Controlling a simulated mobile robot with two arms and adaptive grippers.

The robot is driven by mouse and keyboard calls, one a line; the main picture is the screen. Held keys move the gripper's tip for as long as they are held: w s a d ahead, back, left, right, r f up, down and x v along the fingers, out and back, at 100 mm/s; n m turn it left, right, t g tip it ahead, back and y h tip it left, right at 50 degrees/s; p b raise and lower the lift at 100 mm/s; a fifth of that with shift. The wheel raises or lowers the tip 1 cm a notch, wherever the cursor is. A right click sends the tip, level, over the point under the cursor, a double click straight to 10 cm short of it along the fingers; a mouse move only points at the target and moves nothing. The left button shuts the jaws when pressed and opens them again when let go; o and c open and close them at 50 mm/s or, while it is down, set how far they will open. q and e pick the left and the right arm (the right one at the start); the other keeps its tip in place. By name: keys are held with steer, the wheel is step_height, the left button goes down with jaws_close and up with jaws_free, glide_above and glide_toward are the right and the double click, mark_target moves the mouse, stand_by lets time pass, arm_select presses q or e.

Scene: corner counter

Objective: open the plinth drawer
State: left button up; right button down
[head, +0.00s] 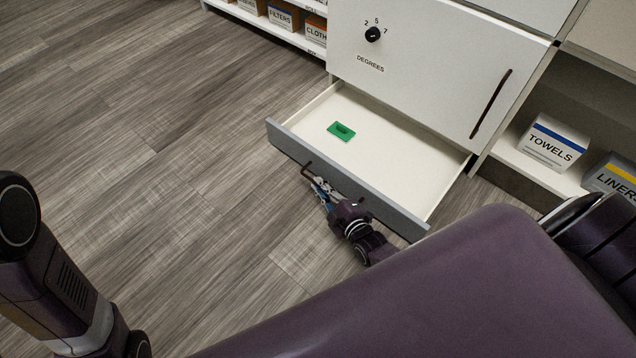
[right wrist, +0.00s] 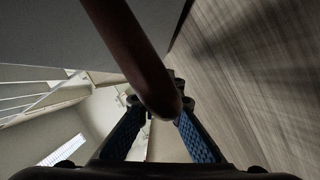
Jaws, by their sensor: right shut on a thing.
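The plinth drawer (head: 395,165) stands pulled out at the bottom of the white cabinet, with its pale inside showing. Its grey front (head: 345,182) carries a dark bar handle (head: 308,170). A green item (head: 341,131) lies on the drawer floor. My right gripper (head: 318,186) is at the handle, shut on it. In the right wrist view the dark handle (right wrist: 140,60) runs between the blue-padded fingers of my right gripper (right wrist: 155,110). My left gripper is not in view; only part of my left arm shows at the left edge.
The cabinet door (head: 430,60) above the drawer has a dial (head: 373,34) and a vertical handle (head: 491,104). Shelves at the right hold a towels box (head: 553,143) and a liners box (head: 612,177). Labelled boxes stand on a low shelf at the top. The wood floor (head: 150,120) at the left is clear.

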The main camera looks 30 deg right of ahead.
stand_by(0.3)
steer(key=c, duration=2.1)
jaws_free()
steer(key=shift+r, duration=0.1)
step_height(320, 180, up, 8)
steer(key=shift+f, duration=0.25)
steer(key=shift+r, duration=1.15)
